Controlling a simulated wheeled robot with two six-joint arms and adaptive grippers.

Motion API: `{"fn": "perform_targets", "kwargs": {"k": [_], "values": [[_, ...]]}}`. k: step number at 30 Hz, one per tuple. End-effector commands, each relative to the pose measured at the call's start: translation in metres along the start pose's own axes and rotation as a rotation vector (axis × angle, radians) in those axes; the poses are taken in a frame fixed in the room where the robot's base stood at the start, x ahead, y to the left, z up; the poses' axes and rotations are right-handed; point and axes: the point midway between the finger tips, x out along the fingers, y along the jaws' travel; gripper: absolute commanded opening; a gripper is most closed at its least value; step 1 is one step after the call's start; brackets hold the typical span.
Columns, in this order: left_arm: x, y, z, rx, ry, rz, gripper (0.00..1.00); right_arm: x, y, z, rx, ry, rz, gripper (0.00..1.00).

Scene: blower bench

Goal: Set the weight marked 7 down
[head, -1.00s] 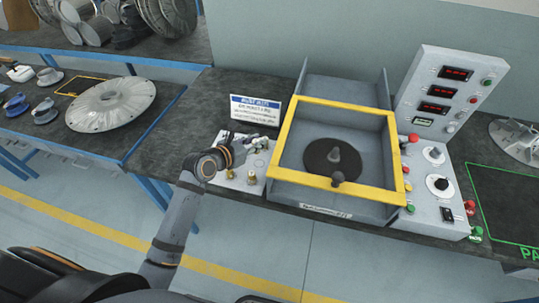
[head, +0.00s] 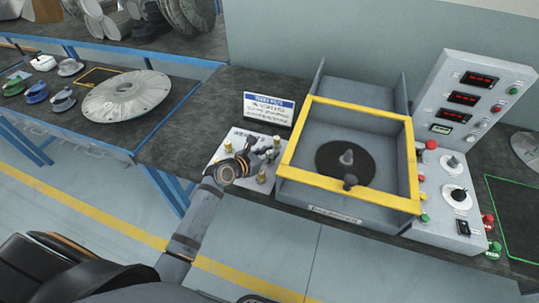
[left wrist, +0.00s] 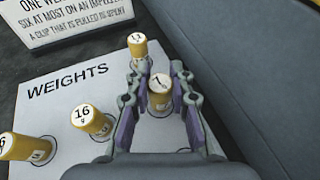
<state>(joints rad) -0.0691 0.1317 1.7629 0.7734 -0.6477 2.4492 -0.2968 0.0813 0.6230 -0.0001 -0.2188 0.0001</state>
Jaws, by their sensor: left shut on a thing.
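My left gripper (head: 260,157) is over the white weights card (head: 214,163) on the bench. In the left wrist view the gripper (left wrist: 160,76) has its fingers on either side of a brass weight (left wrist: 159,97) and is shut on it. Its white top carries a mark that looks like a 7. I cannot tell whether its base touches the card. A weight marked 16 (left wrist: 90,120), one that seems marked 11 (left wrist: 138,46) and one at the left edge marked 6 (left wrist: 22,146) stand upright on the card. My right gripper is not in view.
A sign (head: 268,111) stands behind the card. Right of it is the grey balancing machine with a yellow frame (head: 350,194), its wall close to my gripper. A control panel (head: 465,105) stands further right. The card has bare room between the weights.

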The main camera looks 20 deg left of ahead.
Motion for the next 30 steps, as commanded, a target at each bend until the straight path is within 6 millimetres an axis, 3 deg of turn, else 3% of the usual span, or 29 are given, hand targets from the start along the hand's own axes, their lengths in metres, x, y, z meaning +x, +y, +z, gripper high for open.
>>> {"fn": "perform_targets", "kwargs": {"k": [10,11,16,26,30], "values": [[0.003,0.000,-0.007,0.000,-0.001,0.000,0.12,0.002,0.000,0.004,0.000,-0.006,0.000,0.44],[0.003,0.000,-0.007,0.001,-0.001,0.000,0.23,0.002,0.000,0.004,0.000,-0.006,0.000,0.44],[0.003,0.000,-0.007,0.001,-0.001,0.000,0.44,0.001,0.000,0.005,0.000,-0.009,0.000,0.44],[0.001,0.000,-0.003,0.002,-0.002,0.001,0.44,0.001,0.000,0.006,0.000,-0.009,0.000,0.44],[-0.023,0.001,-0.004,0.005,0.001,0.001,0.44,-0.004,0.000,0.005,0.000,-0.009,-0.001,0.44]]}}
